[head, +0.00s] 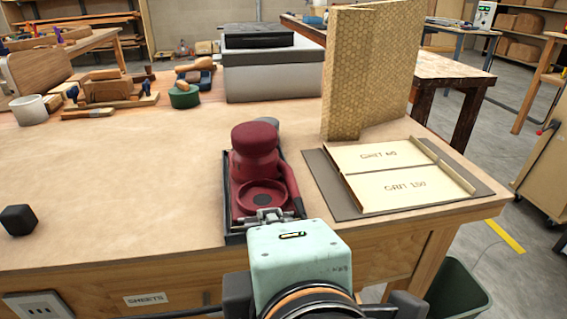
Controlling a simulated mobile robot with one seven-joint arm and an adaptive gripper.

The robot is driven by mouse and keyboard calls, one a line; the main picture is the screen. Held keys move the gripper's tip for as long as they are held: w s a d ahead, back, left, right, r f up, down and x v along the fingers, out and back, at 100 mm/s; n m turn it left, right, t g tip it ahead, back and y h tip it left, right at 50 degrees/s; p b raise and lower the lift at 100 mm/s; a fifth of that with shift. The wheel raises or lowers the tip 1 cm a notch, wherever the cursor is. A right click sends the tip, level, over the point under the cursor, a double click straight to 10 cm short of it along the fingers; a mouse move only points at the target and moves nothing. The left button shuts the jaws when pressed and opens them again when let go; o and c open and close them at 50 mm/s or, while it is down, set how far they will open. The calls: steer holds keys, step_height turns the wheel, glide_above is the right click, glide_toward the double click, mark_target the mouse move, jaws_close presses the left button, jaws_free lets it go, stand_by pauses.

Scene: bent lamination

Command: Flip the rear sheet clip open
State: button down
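A dark red sander (256,165) with a round top knob sits on a black tray (229,222) at the middle of the bench's near edge. A grey metal clip (268,216) shows at the sander's near end. I cannot tell whether this clip is open or closed. My gripper (299,250), with its pale green housing, is right in front of that end and covers part of it. Its fingers are hidden, so I cannot see whether they are open or touch the clip.
A grey mat (357,212) with two pale grit-labelled sheets (391,171) lies to the right. A tall patterned board (372,75) stands behind it. A black block (18,220) is at the left. Tools and a white cup (29,110) stand farther back. The bench's left middle is clear.

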stand_by(0.4)
steer(key=c, duration=2.2)
jaws_free()
steer(key=shift+v, duration=4.2)
steer(key=shift+a, duration=0.2)
steer(key=x, duration=0.8)
steer(key=shift+w+d+p, duration=0.15)
steer(key=shift+w+p, duration=0.1)
steer(key=shift+p, duration=0.15)
